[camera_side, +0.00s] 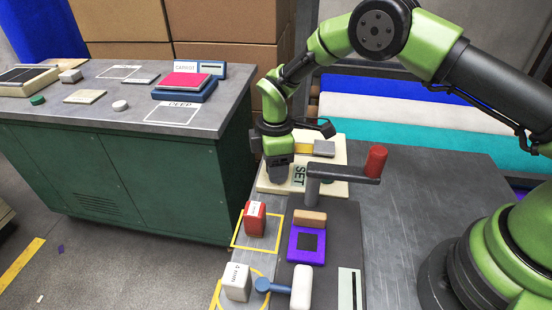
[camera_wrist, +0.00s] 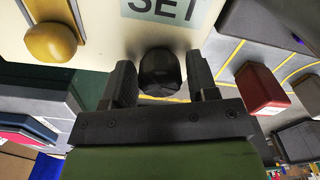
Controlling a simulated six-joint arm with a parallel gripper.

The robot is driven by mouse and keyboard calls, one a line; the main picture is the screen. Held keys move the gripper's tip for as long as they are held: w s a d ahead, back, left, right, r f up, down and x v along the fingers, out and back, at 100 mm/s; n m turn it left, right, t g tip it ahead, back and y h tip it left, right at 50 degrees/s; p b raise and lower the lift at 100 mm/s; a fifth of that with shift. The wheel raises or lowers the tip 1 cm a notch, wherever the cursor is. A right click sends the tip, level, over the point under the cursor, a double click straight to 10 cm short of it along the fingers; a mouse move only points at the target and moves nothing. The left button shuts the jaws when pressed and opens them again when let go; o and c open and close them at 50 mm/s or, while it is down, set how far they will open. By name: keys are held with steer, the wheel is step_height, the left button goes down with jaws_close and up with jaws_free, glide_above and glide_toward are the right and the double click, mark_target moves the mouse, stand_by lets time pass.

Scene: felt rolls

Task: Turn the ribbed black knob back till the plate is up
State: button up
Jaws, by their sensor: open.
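The ribbed black knob (camera_wrist: 160,72) stands on a cream board (camera_wrist: 95,45) beside a grey-green SET label (camera_wrist: 172,8) in the wrist view. My gripper (camera_wrist: 162,82) is open, with one finger on either side of the knob; I cannot tell whether they touch it. In the side view my gripper (camera_side: 278,170) is low at the left part of the cream board (camera_side: 327,138), beside the SET label (camera_side: 299,176), and hides the knob. A grey block (camera_side: 324,148) and a yellow piece (camera_side: 303,148) sit on the board; I cannot tell which part is the plate.
A crank with a red handle (camera_side: 376,160) stands close to the board. A red box (camera_side: 255,218), a white box (camera_side: 237,282), a purple block (camera_side: 294,252) and a white-headed mallet (camera_side: 301,287) lie nearer the camera. A yellow knob (camera_wrist: 50,42) shows in the wrist view.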

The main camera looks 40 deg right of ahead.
steer(key=c, duration=0.9)
steer(key=shift+o, duration=0.2)
steer(key=n, duration=0.4)
steer(key=shift+n, duration=1.3)
steer(key=shift+n, duration=1.2)
steer(key=n, duration=0.4)
steer(key=shift+f, duration=0.15)
